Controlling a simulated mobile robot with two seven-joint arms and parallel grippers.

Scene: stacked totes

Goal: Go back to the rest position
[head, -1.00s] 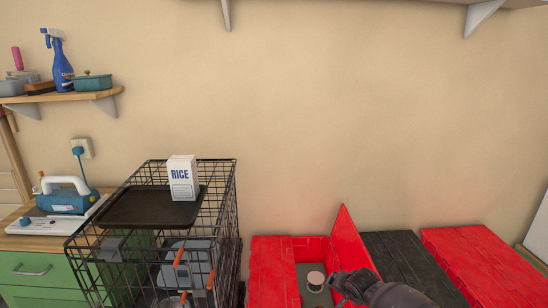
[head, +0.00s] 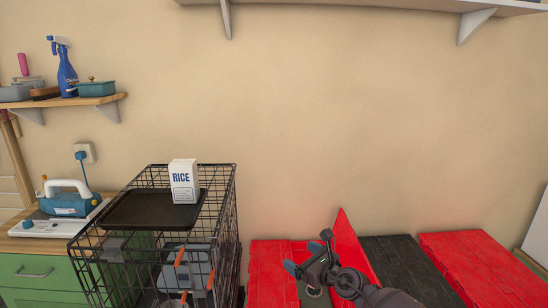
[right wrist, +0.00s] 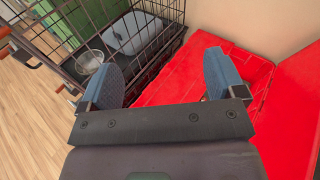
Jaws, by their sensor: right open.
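My right gripper (head: 308,258) is over the red tote (head: 272,270) with its raised red lid flap (head: 352,250). Its jaws are open and empty. In the right wrist view the two blue-grey finger pads of the right gripper (right wrist: 160,80) stand wide apart, with the wire crate (right wrist: 170,40) and the red tote (right wrist: 240,75) beyond them. My left gripper is not in view.
A black wire crate (head: 226,200) with a dark tray (head: 135,212) and a rice carton (head: 184,181) on top stands left of the totes. A black lid (head: 400,262) and another red lid (head: 475,262) lie to the right. A shelf (head: 390,3) runs overhead.

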